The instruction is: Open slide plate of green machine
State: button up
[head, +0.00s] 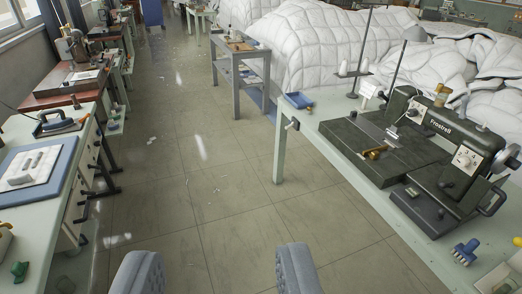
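The dark green sewing machine (455,133) with pale lettering on its arm stands on a pale green table (350,205) at the right. Its flat bed (345,135) reaches left toward the table's near-left edge. A bright metal plate (393,132) lies near the needle area, and a small brass-coloured piece (375,153) sits at the bed's front. I cannot tell which part is the slide plate or whether it is open. My gripper (218,252) is open and empty at the bottom, its two grey padded fingers wide apart over the floor, left of the machine and apart from it.
Clear tiled floor (170,190) runs up the middle. A workbench (60,215) with an iron (60,124) lines the left. A grey stand (240,75) stands ahead. White duvet heaps (315,45) fill the back right. A blue tray (297,101) and thread stand (362,60) are beside the machine.

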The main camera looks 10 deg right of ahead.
aim_at(366, 126)
jog(key=z, duration=0.1)
jog(key=i, duration=1.4)
jog(key=z, duration=0.7)
jog(key=i, duration=1.6)
jog(key=z, duration=0.75)
jog(key=i, duration=0.55)
jog(key=z, duration=0.15)
